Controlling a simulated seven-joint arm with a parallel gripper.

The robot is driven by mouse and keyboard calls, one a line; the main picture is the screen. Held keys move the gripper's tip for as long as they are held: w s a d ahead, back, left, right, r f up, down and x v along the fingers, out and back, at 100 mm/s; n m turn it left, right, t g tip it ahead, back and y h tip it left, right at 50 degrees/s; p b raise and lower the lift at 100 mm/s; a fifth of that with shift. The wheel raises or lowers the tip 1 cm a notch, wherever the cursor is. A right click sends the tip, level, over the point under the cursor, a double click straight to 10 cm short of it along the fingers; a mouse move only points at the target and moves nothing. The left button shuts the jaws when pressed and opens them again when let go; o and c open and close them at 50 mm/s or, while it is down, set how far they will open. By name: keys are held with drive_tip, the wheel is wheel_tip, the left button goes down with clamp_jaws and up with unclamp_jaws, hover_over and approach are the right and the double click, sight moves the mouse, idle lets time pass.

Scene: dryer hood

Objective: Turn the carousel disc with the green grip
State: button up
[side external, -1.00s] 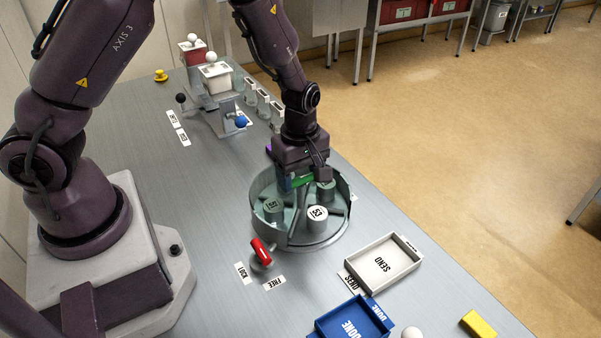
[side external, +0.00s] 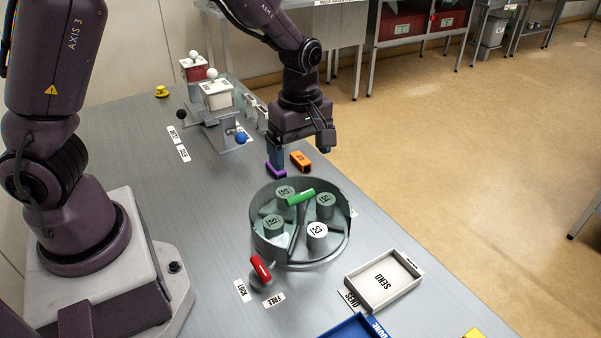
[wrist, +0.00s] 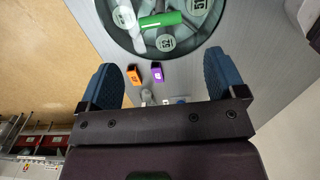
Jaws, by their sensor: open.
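The carousel disc (side external: 299,249) sits in a round grey-green housing and carries several upright numbered cylinders, one of them white (side external: 317,236). The green grip (side external: 300,197) lies across the disc's middle. It also shows in the wrist view (wrist: 160,19), near the top. My gripper (side external: 302,160) is open and empty, behind the carousel in the side view and apart from the green grip. In the wrist view its two blue fingers (wrist: 163,82) are spread wide with nothing between them touching either one.
A purple block (side external: 276,171) and an orange block (side external: 301,161) lie behind the carousel, close to my fingers. A red-handled lever (side external: 261,269) stands at the carousel's front left by LOCK and FREE labels. A white SEND tray (side external: 384,280) and blue DONE tray (side external: 358,329) are at front right.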

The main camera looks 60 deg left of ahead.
drive_tip(key=shift+r, duration=1.65)
drive_tip(key=s+r+m+t, duration=0.5)
drive_tip(key=s+r+m, duration=0.8)
drive_tip(key=s+m, duration=0.3)
drive_tip(key=shift+s+r+m+t, duration=0.2)
drive_tip(key=shift+r+m+t, duration=0.15)
drive_tip(key=shift+m, duration=0.65)
